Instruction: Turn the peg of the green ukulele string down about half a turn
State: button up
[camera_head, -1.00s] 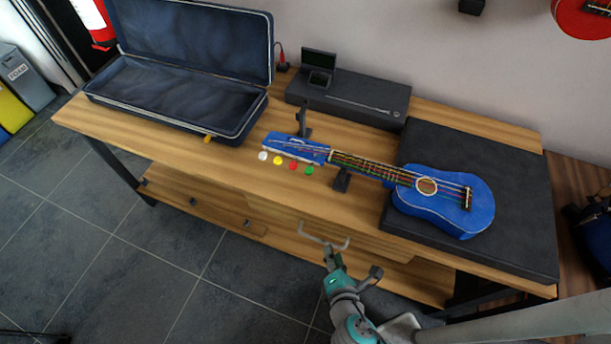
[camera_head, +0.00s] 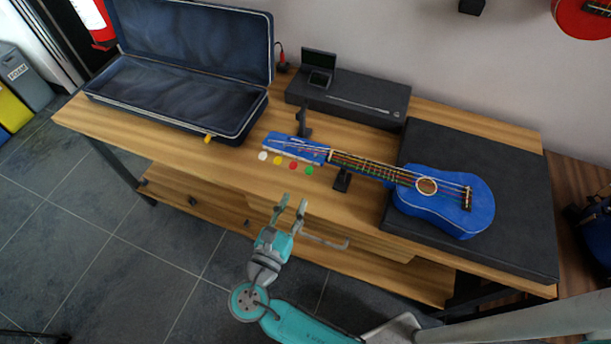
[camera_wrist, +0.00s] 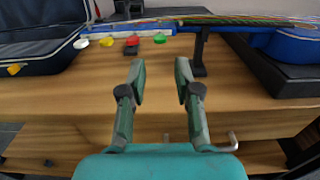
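The blue ukulele (camera_head: 447,200) lies on the bench with its body at the right on a black mat and its headstock (camera_head: 297,148) to the left. Along the near side of the headstock are white, yellow, red and green pegs. The green peg (camera_head: 309,170) is the one nearest the neck; it also shows in the wrist view (camera_wrist: 160,39). My gripper (camera_head: 292,203) is open and empty, in front of the bench's near edge and apart from the pegs. In the wrist view its fingers (camera_wrist: 160,75) point toward the headstock, with the green peg beyond the gap.
A black neck support (camera_head: 342,180) stands under the neck, just right of the green peg. The open case (camera_head: 170,118) lies at the left. A dark box (camera_head: 360,97) stands behind the headstock. A hook-shaped handle (camera_head: 325,242) is on the bench front, close to my gripper.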

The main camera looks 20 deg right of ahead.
aim_at(309, 171)
jog(key=x, duration=0.8)
jog(key=shift+w+d, duration=0.2)
jog(key=shift+w, duration=0.05)
jog(key=shift+f, duration=0.1)
jog(key=shift+c, duration=0.2)
grip_shut()
